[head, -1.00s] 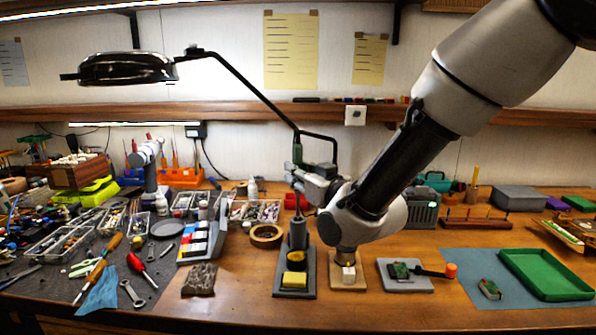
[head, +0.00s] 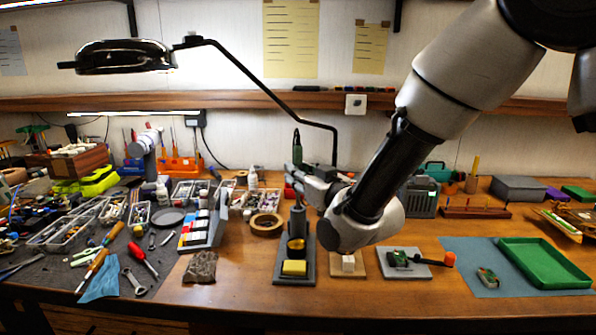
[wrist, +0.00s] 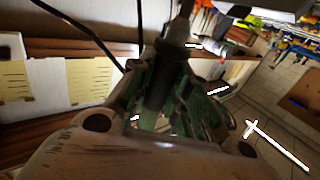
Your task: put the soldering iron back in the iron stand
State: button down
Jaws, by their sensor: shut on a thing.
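The soldering iron (head: 297,146) is held upright, with its green handle sticking up above my gripper (head: 299,174). In the wrist view its dark body (wrist: 160,90) lies between the fingers of my gripper (wrist: 170,100), which are shut on it. The iron is in line above the holder. I cannot tell whether its lower end is inside the holder or only over it.
A tape roll (head: 265,226) and a brown block (head: 200,267) are left. The lamp arm (head: 270,92) passes behind my gripper.

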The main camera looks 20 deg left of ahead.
jog(key=shift+f, duration=2.4)
jog(key=c, duration=0.9)
grip_release()
jog(key=shift+o, duration=0.2)
jog(key=s+d+r, duration=0.2)
jog(key=s+d, duration=0.2)
jog(key=d, duration=0.1)
jog(key=shift+s+d, duration=0.2)
